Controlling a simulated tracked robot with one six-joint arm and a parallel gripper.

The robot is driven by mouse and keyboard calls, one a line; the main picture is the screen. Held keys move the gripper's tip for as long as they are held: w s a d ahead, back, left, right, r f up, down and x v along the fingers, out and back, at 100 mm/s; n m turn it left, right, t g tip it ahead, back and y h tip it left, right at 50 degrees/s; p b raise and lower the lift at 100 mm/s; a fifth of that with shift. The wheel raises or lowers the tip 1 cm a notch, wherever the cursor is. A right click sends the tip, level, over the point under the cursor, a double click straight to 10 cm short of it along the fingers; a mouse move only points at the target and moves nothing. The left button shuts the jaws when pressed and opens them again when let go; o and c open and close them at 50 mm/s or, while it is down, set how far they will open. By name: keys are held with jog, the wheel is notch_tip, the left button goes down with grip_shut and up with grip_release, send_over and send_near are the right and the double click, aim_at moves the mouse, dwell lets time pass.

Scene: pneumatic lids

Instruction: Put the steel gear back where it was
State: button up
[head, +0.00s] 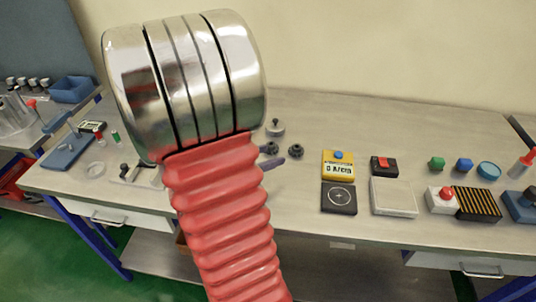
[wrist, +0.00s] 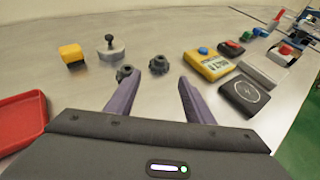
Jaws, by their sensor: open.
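Two small dark grey toothed gears lie on the bench. I cannot tell which one is the steel gear. My gripper (wrist: 169,80) is open, its two purple fingers apart with bare bench between them. In the head view only part of a finger shows; my arm hides the rest.
A yellow device (wrist: 208,64) and a dark pad with a circle (wrist: 246,94) stand right of the fingers. A yellow block (wrist: 72,54), a grey base with a black knob (wrist: 110,47) and a red tray (wrist: 22,118) are left. Bare bench lies between.

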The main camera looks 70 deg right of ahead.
dwell(0.4)
jog(key=shift+w+a+r+m, duration=0.15)
jog(key=shift+a+r+m, duration=0.15)
jog(key=shift+a, duration=0.2)
jog(key=w+a+r+m+t+y, duration=0.3)
jog(key=w+a+m+y, duration=0.1)
jog(key=a, duration=1)
jog(key=w+a+r+m+t+y, duration=0.4)
jog(key=a, duration=1)
jog(key=w+a+r+m+t+y, duration=0.3)
jog(key=a+m+t+y, duration=0.1)
jog(key=a, duration=1)
jog(key=shift+w+r, duration=0.2)
jog(key=shift+w, duration=0.2)
